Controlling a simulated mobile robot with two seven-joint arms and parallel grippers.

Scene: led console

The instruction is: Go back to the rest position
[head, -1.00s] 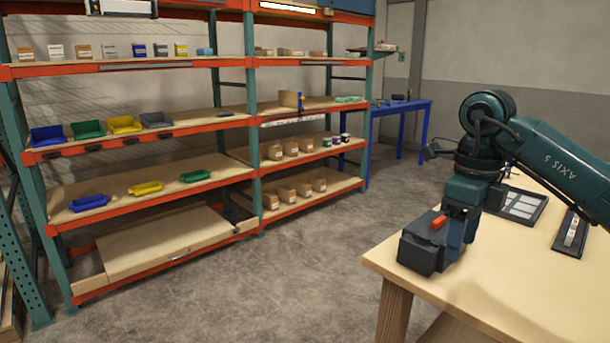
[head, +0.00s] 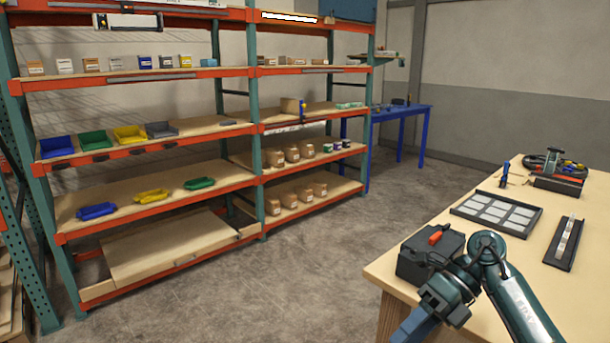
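My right arm comes in from the lower right, in front of the wooden workbench (head: 470,252). Its gripper (head: 414,326) points down and left, past the bench's near left corner, and is partly cut off by the bottom edge. I cannot tell whether its fingers are apart, and no held object shows. A black box with a red switch (head: 428,255) stands on the bench corner, just behind my wrist, which hides part of it. My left gripper is not in view.
On the bench lie a black tray with pale squares (head: 496,214), a narrow dark tray with a light strip (head: 564,244) and a tool holder (head: 556,172). A large shelf rack (head: 160,224) with bins and boxes fills the left. The floor between is clear.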

